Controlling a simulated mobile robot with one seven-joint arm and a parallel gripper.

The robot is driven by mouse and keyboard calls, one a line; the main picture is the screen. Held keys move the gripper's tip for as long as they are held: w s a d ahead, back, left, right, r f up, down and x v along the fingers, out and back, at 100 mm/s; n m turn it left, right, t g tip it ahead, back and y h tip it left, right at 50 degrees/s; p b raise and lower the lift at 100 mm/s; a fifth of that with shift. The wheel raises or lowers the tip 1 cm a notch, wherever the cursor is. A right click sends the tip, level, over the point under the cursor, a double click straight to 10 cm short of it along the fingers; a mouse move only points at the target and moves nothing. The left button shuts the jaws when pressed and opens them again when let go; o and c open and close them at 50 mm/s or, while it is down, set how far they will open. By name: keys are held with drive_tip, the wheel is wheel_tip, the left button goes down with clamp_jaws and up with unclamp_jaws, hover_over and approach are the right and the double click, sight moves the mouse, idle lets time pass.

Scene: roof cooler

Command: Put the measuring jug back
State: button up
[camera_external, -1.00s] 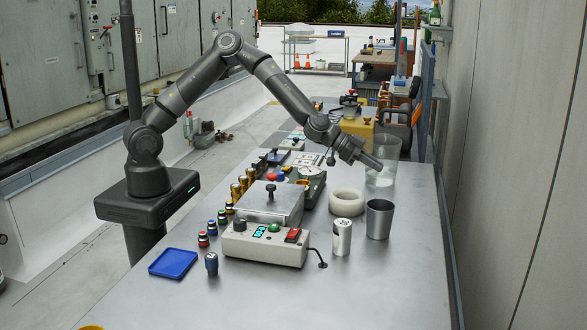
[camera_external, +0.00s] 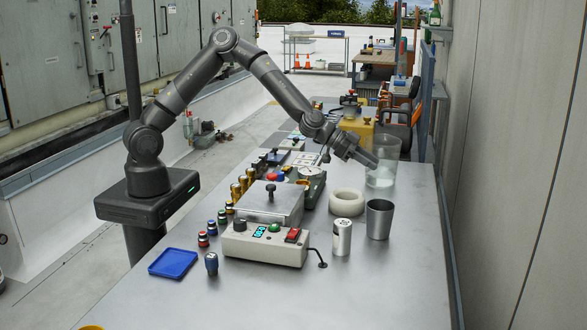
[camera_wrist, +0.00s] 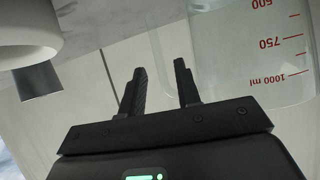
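The measuring jug (camera_external: 387,153) is a clear, upright vessel on the far right part of the metal bench. In the wrist view the jug (camera_wrist: 245,45) fills the upper right, upside down, with red volume marks. My gripper (camera_external: 374,164) is beside the jug, overlapping its left side in the external view. The jug lies to the right of the right finger there, outside the gap. Whether finger and jug touch is unclear.
A thick white ring (camera_external: 347,203), a grey cup (camera_external: 379,221) and a silver can (camera_external: 342,239) stand nearer on the bench. A beige control box (camera_external: 265,243) and several small knobs are left of them. The bench's front right (camera_external: 390,290) is clear.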

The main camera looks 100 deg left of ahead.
drive_tip(key=v, duration=1)
drive_tip(key=s+d+r+m+g, duration=0.2)
drive_tip(key=s+d+g, duration=0.2)
drive_tip(key=s+d, duration=0.6)
drive_tip(key=s+r+n+g, duration=0.1)
drive_tip(key=s+r, duration=0.3)
drive_tip(key=s, duration=1.1)
drive_tip(key=s+r+n+g, duration=0.1)
drive_tip(key=s+r, duration=0.3)
drive_tip(key=s, duration=1.1)
drive_tip(key=shift+a+r+n+g+y, duration=0.2)
drive_tip(key=shift+a+n+g+y, duration=0.1)
drive_tip(key=shift+a+n, duration=0.2)
drive_tip(key=shift+o, duration=0.5)
